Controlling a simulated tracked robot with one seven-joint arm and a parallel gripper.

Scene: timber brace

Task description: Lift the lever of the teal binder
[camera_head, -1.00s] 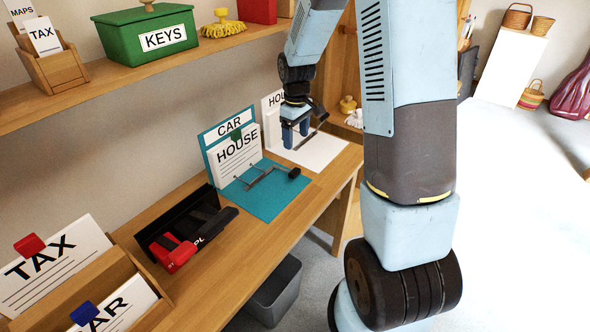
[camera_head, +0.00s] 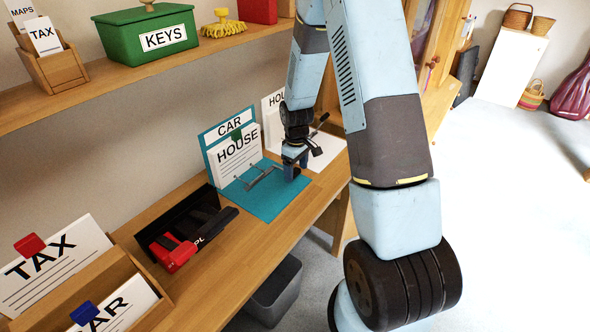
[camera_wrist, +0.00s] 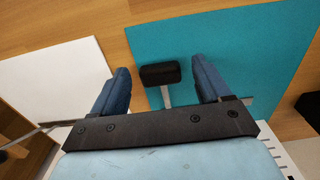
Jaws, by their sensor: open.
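The teal binder (camera_head: 262,201) lies open on the desk, its back cover upright with a CAR label and a HOUSE sheet. Its lever mechanism (camera_head: 262,178) lies across the flat teal cover. The lever's black knob (camera_wrist: 160,74) shows in the wrist view, on a grey metal arm (camera_wrist: 167,97). My gripper (camera_head: 292,170) is over the right part of the teal cover. In the head view my gripper hides the knob.
A white binder (camera_head: 325,150) stands open just right of the teal one. A black binder or holder with a red stapler-like tool (camera_head: 172,254) is to the left. A shelf (camera_head: 130,72) with a green KEYS box (camera_head: 148,36) runs above. A grey bin (camera_head: 275,292) is below the desk.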

